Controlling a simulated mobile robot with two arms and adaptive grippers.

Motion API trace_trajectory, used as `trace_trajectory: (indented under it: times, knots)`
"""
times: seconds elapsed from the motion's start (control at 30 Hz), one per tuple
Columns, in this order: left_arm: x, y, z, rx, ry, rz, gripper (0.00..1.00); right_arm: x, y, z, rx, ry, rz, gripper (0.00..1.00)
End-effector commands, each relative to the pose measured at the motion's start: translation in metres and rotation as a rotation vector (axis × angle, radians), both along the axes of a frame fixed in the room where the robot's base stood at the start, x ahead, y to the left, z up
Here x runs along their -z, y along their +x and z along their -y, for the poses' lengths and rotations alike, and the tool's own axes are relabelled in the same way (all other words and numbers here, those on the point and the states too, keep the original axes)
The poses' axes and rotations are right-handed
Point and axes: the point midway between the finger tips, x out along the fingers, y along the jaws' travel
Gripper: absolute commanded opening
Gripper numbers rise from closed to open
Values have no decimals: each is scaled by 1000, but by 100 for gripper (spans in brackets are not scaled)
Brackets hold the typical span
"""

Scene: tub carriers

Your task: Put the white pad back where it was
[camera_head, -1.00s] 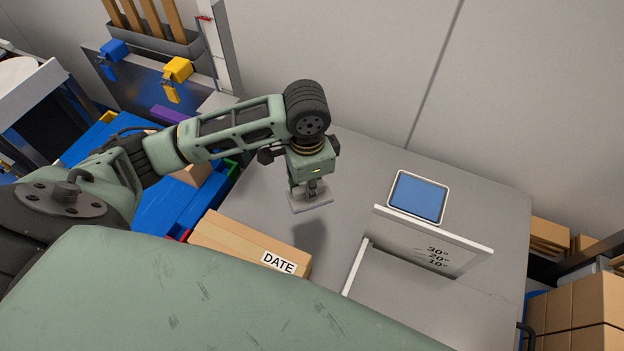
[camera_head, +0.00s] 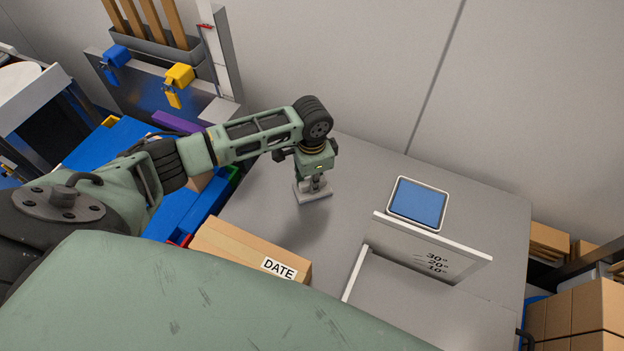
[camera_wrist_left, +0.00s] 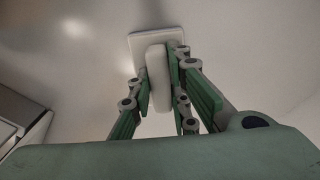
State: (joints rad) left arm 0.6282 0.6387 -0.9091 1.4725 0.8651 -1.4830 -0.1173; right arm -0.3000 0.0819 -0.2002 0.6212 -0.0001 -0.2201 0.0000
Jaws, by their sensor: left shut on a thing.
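The white pad (camera_head: 319,198) is a flat pale plate with a block-shaped handle. My left gripper (camera_head: 315,181) is shut on the handle from above. In the left wrist view the fingers sit on both sides of the handle (camera_wrist_left: 157,82), and the plate (camera_wrist_left: 140,42) lies beyond it. The pad is at or just above the grey tabletop (camera_head: 264,190), roughly level; I cannot tell for sure whether it touches. My right gripper is not in view.
A cardboard box (camera_head: 230,241) marked DATE lies in front of the pad. A tablet (camera_head: 417,202) and an upright white panel (camera_head: 400,241) with degree marks stand to the right. Blue tubs (camera_head: 100,150) are at the left. The tabletop around the pad is clear.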

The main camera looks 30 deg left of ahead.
Motion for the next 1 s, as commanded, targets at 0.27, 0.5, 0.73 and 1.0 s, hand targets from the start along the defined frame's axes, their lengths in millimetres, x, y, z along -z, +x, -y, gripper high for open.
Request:
trace_trajectory:
  times: [0.27, 0.5, 0.73, 1.0]
  knots:
    - [3, 0, 0, 0, 0, 0, 0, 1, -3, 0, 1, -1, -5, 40]
    - [3, 0, 0, 0, 0, 0, 36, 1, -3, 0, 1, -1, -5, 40]
    - [3, 0, 0, 0, 0, 0, 36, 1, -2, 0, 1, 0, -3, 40]
    - [-21, 1, 0, 1, -1, 4, 36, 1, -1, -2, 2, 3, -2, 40]
